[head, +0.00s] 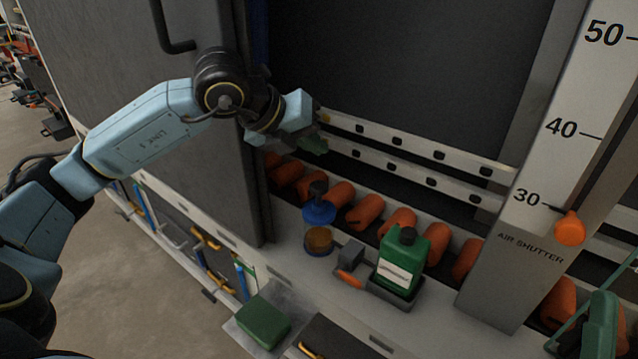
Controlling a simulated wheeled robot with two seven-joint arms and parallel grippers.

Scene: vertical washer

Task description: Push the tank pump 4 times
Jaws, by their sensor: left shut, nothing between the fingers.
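The tank pump (319,208) is a small blue cap with a black knob on top, above an amber-brown container (319,241) on the grey ledge. My left gripper (316,146) reaches in from the left and is above the pump, apart from it in the picture. Its greenish fingertips are small and partly hidden by its own body, and it is shut and empty.
A green canister (403,262) with a black cap stands in a dark tray right of the pump. Orange rollers (366,211) line the back. A grey pillar with a number scale (551,150) rises at right. A green block (263,321) lies at the front.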

